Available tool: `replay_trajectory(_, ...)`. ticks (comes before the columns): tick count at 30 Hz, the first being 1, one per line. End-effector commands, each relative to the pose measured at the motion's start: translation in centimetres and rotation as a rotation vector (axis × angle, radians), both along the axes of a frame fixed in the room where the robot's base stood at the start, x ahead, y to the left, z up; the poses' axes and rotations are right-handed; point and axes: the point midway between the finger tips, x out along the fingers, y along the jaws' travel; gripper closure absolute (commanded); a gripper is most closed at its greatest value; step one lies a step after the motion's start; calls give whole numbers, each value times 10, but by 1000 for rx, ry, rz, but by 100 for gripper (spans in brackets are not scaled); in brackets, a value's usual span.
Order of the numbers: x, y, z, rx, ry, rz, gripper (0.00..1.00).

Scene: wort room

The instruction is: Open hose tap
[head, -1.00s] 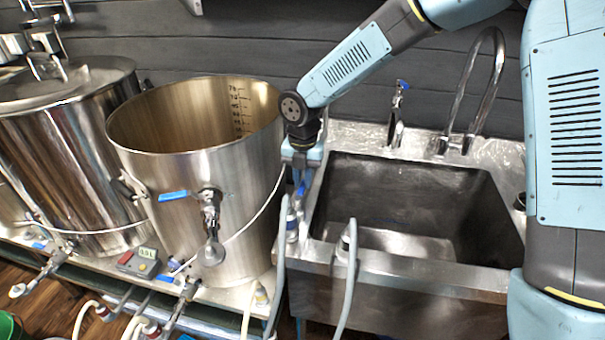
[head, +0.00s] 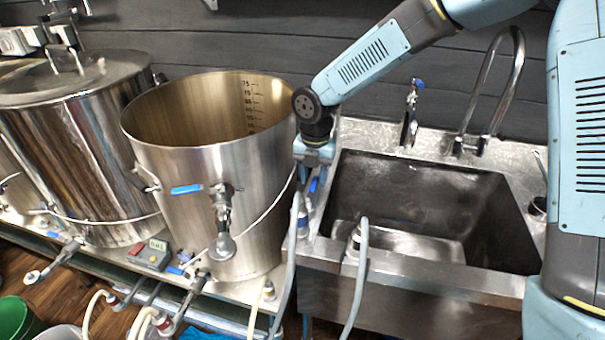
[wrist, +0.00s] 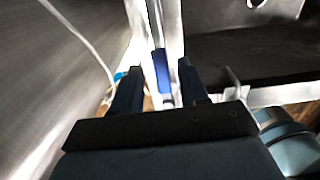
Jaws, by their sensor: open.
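A blue lever handle (wrist: 162,72), which I take to be the hose tap's, shows in the wrist view between my two dark fingers. My gripper (wrist: 160,70) is open around it, with a gap on each side; I cannot tell whether either finger touches. In the head view, my gripper (head: 311,178) points down between the steel kettle and the sink. The tap's body is mostly hidden.
The open steel kettle (head: 180,165) with its own blue-handled valve (head: 187,189) stands close on the left. The sink (head: 400,262) lies right, with a faucet (head: 518,80) and a second hose (head: 358,285). A green bucket (head: 15,320) is at lower left.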

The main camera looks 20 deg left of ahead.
Motion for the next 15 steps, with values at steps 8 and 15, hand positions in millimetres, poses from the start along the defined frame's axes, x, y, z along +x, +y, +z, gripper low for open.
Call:
replay_trajectory(8,0,0,28,2,-3,-1,56)
replay_trajectory(15,0,1,75,2,-4,-1,56)
